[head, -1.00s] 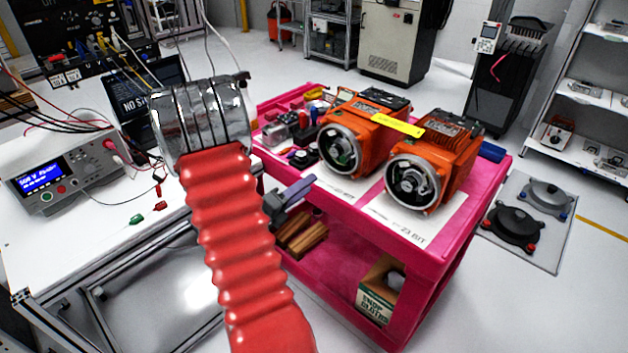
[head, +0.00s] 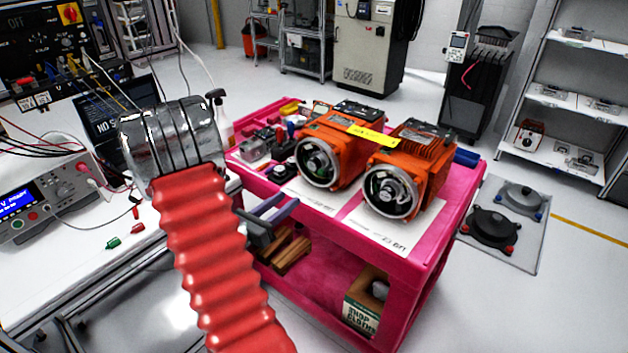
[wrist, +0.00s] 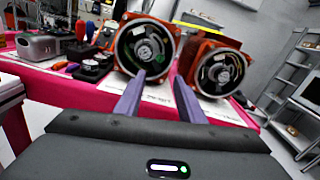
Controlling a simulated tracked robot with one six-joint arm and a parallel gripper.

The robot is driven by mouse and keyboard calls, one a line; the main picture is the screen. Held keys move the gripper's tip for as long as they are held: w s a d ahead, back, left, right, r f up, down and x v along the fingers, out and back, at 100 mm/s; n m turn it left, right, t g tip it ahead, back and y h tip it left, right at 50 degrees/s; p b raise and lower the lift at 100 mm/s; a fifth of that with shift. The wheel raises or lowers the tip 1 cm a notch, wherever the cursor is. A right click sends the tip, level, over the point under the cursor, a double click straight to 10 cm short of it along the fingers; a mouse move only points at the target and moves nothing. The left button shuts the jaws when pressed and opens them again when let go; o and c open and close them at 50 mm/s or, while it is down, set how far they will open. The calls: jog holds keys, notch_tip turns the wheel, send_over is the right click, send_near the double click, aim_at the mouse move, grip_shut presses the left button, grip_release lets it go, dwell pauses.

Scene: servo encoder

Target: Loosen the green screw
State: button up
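Two orange servo motors stand side by side on the pink cart, the left motor (head: 334,150) and the right motor (head: 408,173). Their round open ends face my side; they also show in the wrist view as the left motor (wrist: 147,48) and right motor (wrist: 219,70). Some green shows inside the left opening, but I cannot make out a green screw. My gripper (head: 278,209) is in front of the cart's near left edge, apart from the motors. In the wrist view, its two purple fingers (wrist: 160,82) are spread with nothing between them, pointing toward the motors.
The pink cart (head: 440,262) has white sheets under the motors and small tools at its left. A yellow strip (head: 372,136) lies across the motors. A white bench (head: 60,270) with a meter (head: 42,199) stands at left.

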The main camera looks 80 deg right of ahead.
aim_at(319, 174)
jog(key=shift+d, duration=0.1)
jog(key=x, duration=1.3)
jog(key=shift+d, duration=0.25)
jog(key=shift+c, duration=0.4)
grip_shut()
